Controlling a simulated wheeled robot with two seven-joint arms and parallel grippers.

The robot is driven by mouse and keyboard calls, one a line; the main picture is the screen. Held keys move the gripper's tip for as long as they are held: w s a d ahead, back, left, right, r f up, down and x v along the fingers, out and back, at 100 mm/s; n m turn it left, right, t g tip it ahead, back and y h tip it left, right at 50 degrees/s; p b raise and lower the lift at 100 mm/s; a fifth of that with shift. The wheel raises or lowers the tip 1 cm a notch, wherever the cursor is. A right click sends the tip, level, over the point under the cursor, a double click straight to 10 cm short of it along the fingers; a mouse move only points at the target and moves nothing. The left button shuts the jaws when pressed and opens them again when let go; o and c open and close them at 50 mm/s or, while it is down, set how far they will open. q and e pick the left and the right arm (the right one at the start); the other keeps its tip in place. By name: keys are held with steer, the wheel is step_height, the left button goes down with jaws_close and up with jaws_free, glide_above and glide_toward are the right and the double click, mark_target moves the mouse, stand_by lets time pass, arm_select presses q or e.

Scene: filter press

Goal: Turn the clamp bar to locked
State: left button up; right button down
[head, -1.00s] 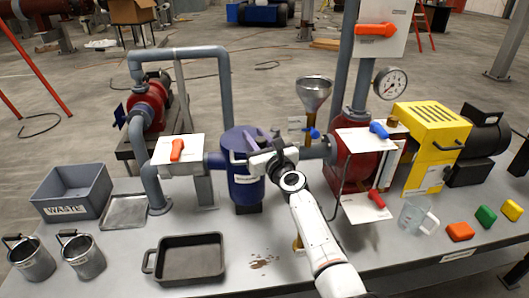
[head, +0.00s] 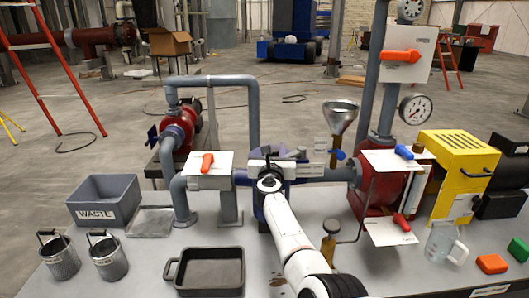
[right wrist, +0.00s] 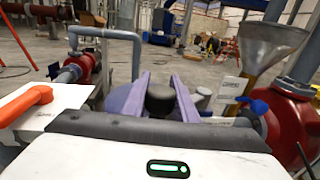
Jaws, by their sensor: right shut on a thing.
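The blue filter housing (head: 259,212) stands on the table in the head view, mostly hidden behind my right arm. My right gripper (head: 270,166) is at its top and is shut on what appears to be the clamp bar. In the right wrist view, two purple bars (right wrist: 188,100) run away from me on either side of a black knob (right wrist: 160,99) on the housing's lid. The fingertips and the gripped part are hidden there, so I cannot tell the clamp bar's exact angle. My left gripper is not in view.
A white plate with an orange handle (head: 207,161) is left of the housing. A funnel (head: 340,117), a red pump (head: 372,192) and a yellow box (head: 455,165) stand to the right. A black pan (head: 210,270) and a waste bin (head: 103,200) are at the left.

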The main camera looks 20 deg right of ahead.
steer(key=shift+a, duration=0.1)
steer(key=c, duration=1.6)
jaws_free()
steer(key=shift+c, duration=0.2)
steer(key=shift+o, duration=1)
steer(key=shift+s+a+r+p, duration=0.1)
steer(key=shift+s+a+p, duration=0.2)
steer(key=shift+p, duration=0.35)
steer(key=p+v, duration=0.5)
steer(key=v, duration=0.3)
steer(key=shift+s+p, duration=0.15)
steer(key=shift+p, duration=0.15)
steer(key=shift+s+a, duration=0.3)
steer(key=shift+s, duration=0.25)
